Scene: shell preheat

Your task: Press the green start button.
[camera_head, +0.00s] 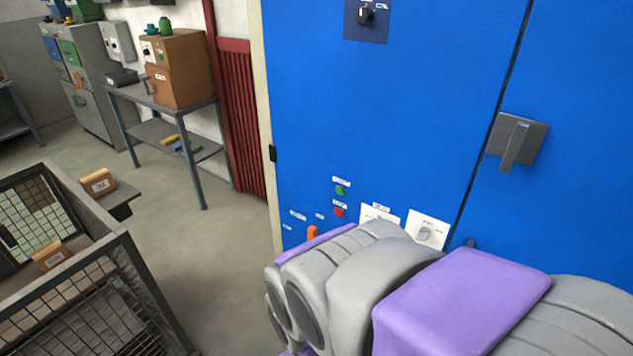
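The green start button (341,190) sits on the front of a blue cabinet (400,110), under a small white label. A red button (339,212) is just below it, under its own label. My grey and purple arm fills the lower right and lies in front of the lower part of the cabinet. My gripper's fingers cannot be made out, so its opening and its distance from the green button cannot be told. The green button is in plain view and nothing covers it.
A black knob (365,15) and a grey door handle (516,142) are on the cabinet. White dial plates (427,229) are partly behind my arm. A wire-mesh cart (130,262) stands lower left. A workbench (150,97) stands behind. The floor between is clear.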

